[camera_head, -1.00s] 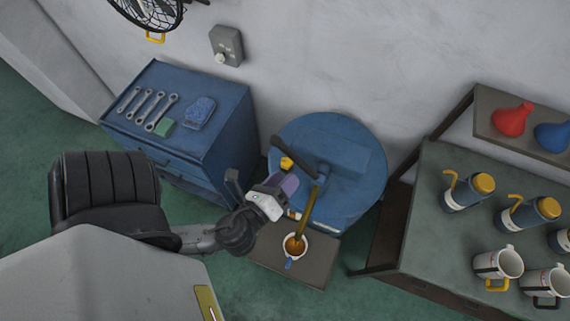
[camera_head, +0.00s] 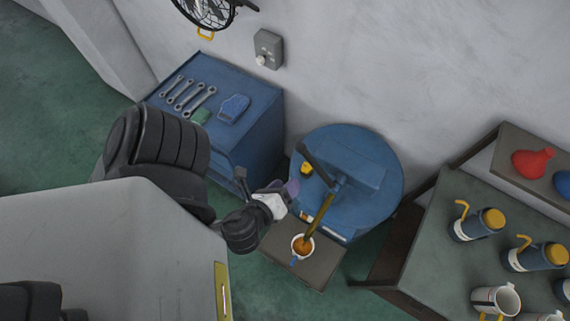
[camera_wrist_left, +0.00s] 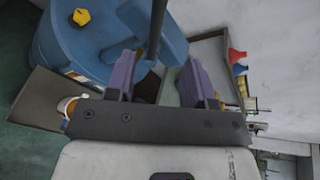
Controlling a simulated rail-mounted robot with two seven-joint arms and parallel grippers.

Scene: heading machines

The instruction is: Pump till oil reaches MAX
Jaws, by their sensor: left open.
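A blue oil drum (camera_head: 372,207) with a dark pump lever (camera_head: 318,165) on top stands against the wall. An amber-brown spout or oil stream (camera_head: 318,215) slants from the pump to a white cup (camera_head: 296,252) holding amber oil. I cannot read any MAX mark. My left gripper (camera_head: 287,190) is beside the drum, left of the pump. In the left wrist view, its purple fingers (camera_wrist_left: 160,78) are apart, and the lever (camera_wrist_left: 156,32) shows beyond and between them; I cannot tell if it touches. The cup (camera_wrist_left: 67,106) is partly hidden there. My right gripper is out of view.
The cup stands on a low grey-brown platform (camera_head: 318,268). A blue cabinet (camera_head: 258,130) with wrenches is left of the drum. A table (camera_head: 440,230) with oil cans and mugs is on the right, under a shelf with red and blue vessels.

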